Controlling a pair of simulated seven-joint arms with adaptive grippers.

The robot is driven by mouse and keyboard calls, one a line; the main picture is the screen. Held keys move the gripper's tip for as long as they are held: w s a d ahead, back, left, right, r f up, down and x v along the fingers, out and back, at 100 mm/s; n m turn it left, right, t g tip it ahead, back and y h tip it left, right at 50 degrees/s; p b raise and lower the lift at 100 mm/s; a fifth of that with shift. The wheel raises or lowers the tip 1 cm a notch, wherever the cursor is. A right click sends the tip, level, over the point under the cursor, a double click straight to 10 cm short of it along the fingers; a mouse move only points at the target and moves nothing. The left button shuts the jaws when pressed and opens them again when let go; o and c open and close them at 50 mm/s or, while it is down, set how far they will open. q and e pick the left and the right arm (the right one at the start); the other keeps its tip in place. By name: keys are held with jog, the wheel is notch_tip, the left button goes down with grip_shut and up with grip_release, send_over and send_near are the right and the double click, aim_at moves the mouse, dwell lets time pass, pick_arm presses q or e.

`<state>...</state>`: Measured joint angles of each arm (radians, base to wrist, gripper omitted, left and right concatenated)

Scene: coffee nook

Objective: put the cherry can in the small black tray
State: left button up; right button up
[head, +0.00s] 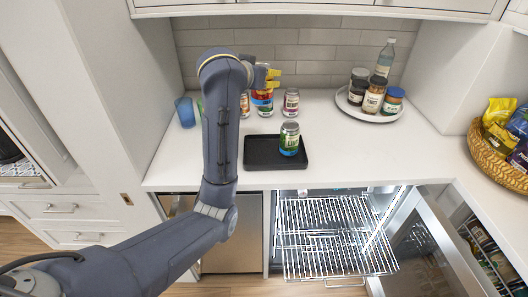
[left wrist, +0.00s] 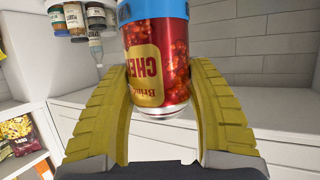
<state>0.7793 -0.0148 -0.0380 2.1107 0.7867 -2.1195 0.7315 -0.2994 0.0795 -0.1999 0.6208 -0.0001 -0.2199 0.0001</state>
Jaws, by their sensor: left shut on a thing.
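The cherry can (left wrist: 157,62) is red with a blue band and cherries on its label. In the left wrist view it is between the yellow fingers of my left gripper (left wrist: 162,100), which is shut on it. In the head view the gripper (head: 268,76) is at the back of the counter, with the can (head: 263,104) partly below its fingers. I cannot tell whether the can touches the counter. The small black tray (head: 258,164) lies nearer the counter's front edge, with a green can (head: 289,139) standing in its right part. My right gripper is not in view.
One can (head: 291,102) stands right of the cherry can and another (head: 244,105) left of it. A blue cup (head: 185,112) is at the left. A round tray (head: 371,114) holds several jars and a bottle. Below the counter, a wire rack (head: 330,235) sticks out of an open fridge.

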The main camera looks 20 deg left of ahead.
pick_arm(q)
jog(key=shift+s+a+f, duration=0.1)
jog(key=shift+a+f, duration=0.1)
jog(key=shift+a, duration=0.05)
notch_tip(320, 180, down, 19)
jog(key=shift+a+f, duration=0.1)
jog(key=shift+f, duration=0.05)
dwell(0.5)
jog(key=shift+f, duration=0.1)
jog(key=o, duration=1.5)
jog(key=v, duration=1.2)
